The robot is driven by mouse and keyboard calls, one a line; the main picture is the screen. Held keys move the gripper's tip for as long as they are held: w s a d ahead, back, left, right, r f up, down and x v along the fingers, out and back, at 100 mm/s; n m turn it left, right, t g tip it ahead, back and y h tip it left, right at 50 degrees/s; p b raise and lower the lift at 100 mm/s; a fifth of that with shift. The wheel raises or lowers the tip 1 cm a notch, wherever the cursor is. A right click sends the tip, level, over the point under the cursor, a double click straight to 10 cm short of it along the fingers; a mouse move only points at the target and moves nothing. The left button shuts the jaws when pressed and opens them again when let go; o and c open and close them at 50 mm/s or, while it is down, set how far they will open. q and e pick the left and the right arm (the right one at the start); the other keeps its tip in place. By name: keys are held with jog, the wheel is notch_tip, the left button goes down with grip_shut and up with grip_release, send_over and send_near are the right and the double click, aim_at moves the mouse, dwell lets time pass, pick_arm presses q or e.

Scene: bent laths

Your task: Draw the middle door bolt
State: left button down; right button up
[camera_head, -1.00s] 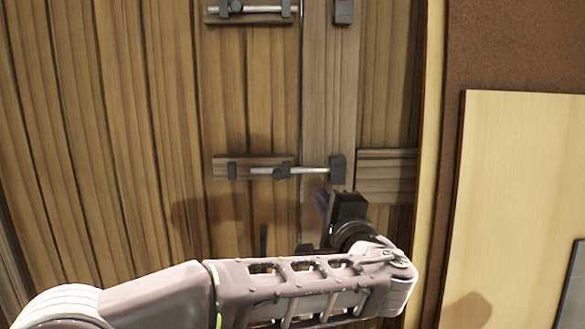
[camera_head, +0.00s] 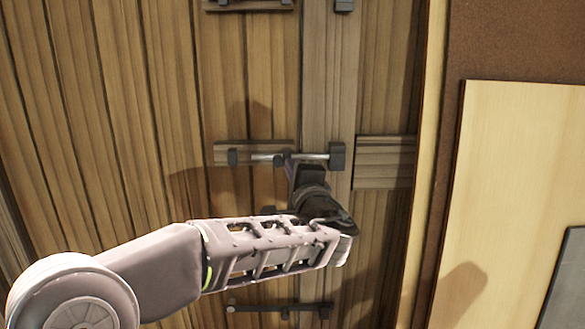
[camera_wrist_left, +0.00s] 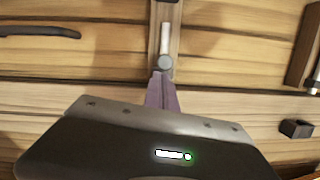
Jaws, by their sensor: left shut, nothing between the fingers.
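The middle door bolt (camera_head: 315,157) is a metal rod on a wooden backing plate (camera_head: 258,146). Its right end reaches the dark keeper (camera_head: 337,156) on the door frame. My left gripper (camera_head: 291,161) is shut and empty, with its fingertips at the bolt's knob area, which they partly hide in the head view. In the left wrist view the purple fingers (camera_wrist_left: 162,92) are together just below the round bolt knob (camera_wrist_left: 165,63), with the rod (camera_wrist_left: 164,38) beyond it. I cannot tell whether they touch. My right gripper is not in view.
Another bolt's plate (camera_head: 248,4) and its keeper (camera_head: 344,5) are at the top edge. A lower dark bar (camera_head: 280,307) sits beneath my arm. A wooden crosspiece (camera_head: 385,162) and a pale panel (camera_head: 510,180) are to the right.

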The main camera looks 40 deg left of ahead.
pick_arm(q)
jog(key=s+a+b, duration=0.1)
jog(key=a+b, duration=0.1)
jog(key=s+a+b, duration=0.3)
jog(key=a, duration=0.1)
jog(key=shift+s+a+b, duration=0.15)
jog(key=shift+s+b, duration=0.25)
